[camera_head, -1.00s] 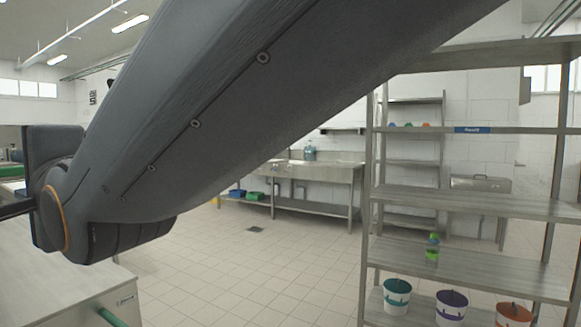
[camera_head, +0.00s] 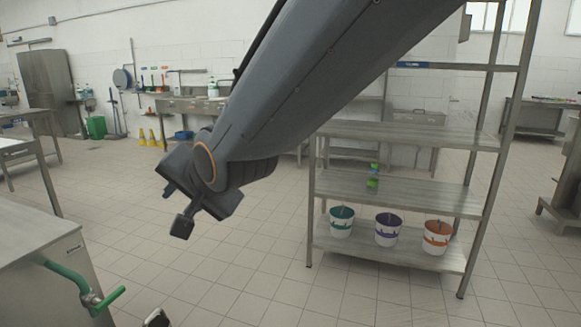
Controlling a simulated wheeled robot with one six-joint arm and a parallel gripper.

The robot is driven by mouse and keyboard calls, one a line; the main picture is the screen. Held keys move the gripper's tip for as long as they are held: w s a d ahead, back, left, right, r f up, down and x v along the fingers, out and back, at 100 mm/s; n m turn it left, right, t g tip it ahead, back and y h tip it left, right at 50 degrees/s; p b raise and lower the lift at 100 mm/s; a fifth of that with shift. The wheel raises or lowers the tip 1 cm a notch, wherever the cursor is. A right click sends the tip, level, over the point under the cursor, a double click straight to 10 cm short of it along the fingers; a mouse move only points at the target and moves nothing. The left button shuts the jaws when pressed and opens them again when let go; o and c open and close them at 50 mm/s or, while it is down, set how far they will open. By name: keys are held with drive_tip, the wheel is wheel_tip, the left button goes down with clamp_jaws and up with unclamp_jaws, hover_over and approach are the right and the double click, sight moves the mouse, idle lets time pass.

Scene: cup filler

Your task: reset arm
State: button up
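My arm slants down from the top edge to the middle left in the head view. At its end is my gripper (camera_head: 177,209), dark grey, in the air over the tiled floor. Small dark parts stick out below the wrist, but I cannot make out whether the fingers are apart or closed. Nothing held is visible. The gripper is clear of the counter at the left and of the shelf rack at the right.
A metal rack (camera_head: 400,133) at the right holds a green bottle (camera_head: 373,178) and teal (camera_head: 341,224), purple (camera_head: 387,231) and orange (camera_head: 436,239) marked buckets. The floor between is open.

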drive_tip(key=d+f+g+h, duration=0.15)
drive_tip(key=d+f, duration=0.25)
drive_tip(key=d, duration=0.5)
drive_tip(key=d+f+n+g+h+p, duration=0.1)
drive_tip(key=d+f+h, duration=0.3)
drive_tip(key=d, duration=0.5)
drive_tip(key=d+f+g+h, duration=0.1)
drive_tip(key=d+f, duration=0.4)
drive_tip(key=d, duration=0.4)
drive_tip(key=s+d+f+g, duration=0.2)
drive_tip(key=s+d, duration=0.4)
drive_tip(key=d, duration=0.1)
drive_tip(key=s+d+f+n+g+h, duration=0.1)
drive_tip(key=s+d+f+g, duration=0.1)
drive_tip(key=s+d, duration=0.4)
drive_tip(key=shift+d+f+n+p, duration=0.3)
drive_tip(key=shift+d+f+p, duration=0.15)
drive_tip(key=shift+d+f, duration=0.2)
drive_tip(key=shift+g+h, duration=0.25)
